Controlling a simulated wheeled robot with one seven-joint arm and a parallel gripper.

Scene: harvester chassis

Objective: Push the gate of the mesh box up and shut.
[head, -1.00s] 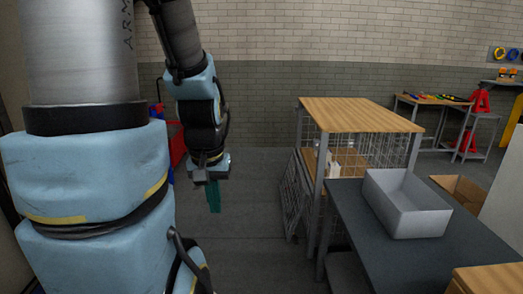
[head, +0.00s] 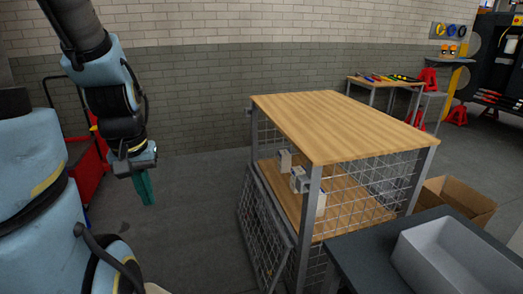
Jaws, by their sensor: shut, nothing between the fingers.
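The mesh box (head: 345,128) has a wooden top, grey posts and wire mesh sides. Its gate (head: 264,232), a grey-framed mesh panel, hangs down on the left side, tilted outward at the bottom. The opening above the gate shows a wooden shelf with small pale blocks (head: 299,179) on it. My gripper (head: 146,188), with green fingers, points down well to the left of the gate, touching nothing. It is shut and empty. The lower end of the gate is partly cut off by the picture's bottom edge.
A dark table (head: 372,254) with a grey bin (head: 462,262) stands at the front right, close to the box. A cardboard box (head: 457,200) is behind it. A red cart (head: 88,165) stands at the left. The floor between my gripper and the gate is clear.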

